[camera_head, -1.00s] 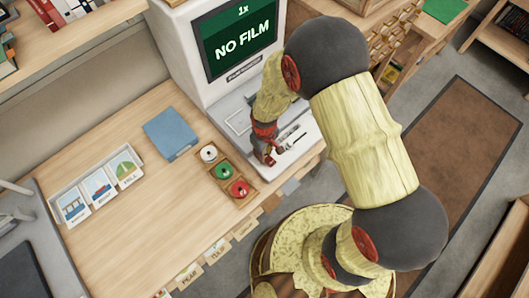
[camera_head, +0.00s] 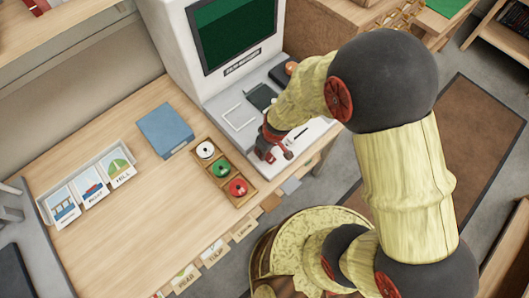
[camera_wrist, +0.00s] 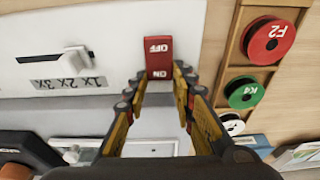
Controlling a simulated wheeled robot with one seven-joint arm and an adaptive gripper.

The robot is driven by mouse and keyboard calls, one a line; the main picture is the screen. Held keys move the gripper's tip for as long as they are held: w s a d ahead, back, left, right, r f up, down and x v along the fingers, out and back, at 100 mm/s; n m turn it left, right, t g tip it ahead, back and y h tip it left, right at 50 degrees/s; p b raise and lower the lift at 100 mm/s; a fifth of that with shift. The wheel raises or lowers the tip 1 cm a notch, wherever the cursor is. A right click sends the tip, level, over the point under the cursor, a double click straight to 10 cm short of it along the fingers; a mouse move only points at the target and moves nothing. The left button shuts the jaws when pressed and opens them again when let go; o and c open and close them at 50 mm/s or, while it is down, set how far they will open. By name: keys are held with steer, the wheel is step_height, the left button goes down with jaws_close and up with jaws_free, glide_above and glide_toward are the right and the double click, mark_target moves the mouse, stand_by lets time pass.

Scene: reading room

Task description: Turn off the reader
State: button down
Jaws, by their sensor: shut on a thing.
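The reader (camera_head: 172,48) is a white machine at the desk's back right, and its screen (camera_head: 235,30) is dark green and blank in the head view. In the wrist view its red rocker switch (camera_wrist: 159,57), marked OFF and ON, sits in the white base. My gripper (camera_wrist: 161,76) is shut on the switch, one fingertip at each side near its ON end. In the head view my gripper (camera_head: 270,150) is low over the reader's front base, and I cannot make out the switch there.
A slider (camera_wrist: 75,58) marked 1x 2x 3x is beside the switch. A wooden tray (camera_head: 205,168) holds white, green and red spools. A blue box (camera_head: 165,130) and a picture-card holder (camera_head: 47,207) stand left.

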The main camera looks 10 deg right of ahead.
mark_target(274, 162)
steer(key=shift+d+t+y+b, duration=0.1)
steer(key=shift+t+y+b, duration=0.35)
steer(key=shift+b, duration=2.8)
steer(key=shift+s+r+t+b, duration=0.15)
steer(key=shift+r+t+b, duration=0.1)
steer(key=shift+b, duration=0.45)
steer(key=c, duration=1.5)
jaws_free()
steer(key=shift+f, duration=0.1)
steer(key=shift+d, duration=0.1)
steer(key=v, duration=1.2)
steer(key=shift+s, duration=0.1)
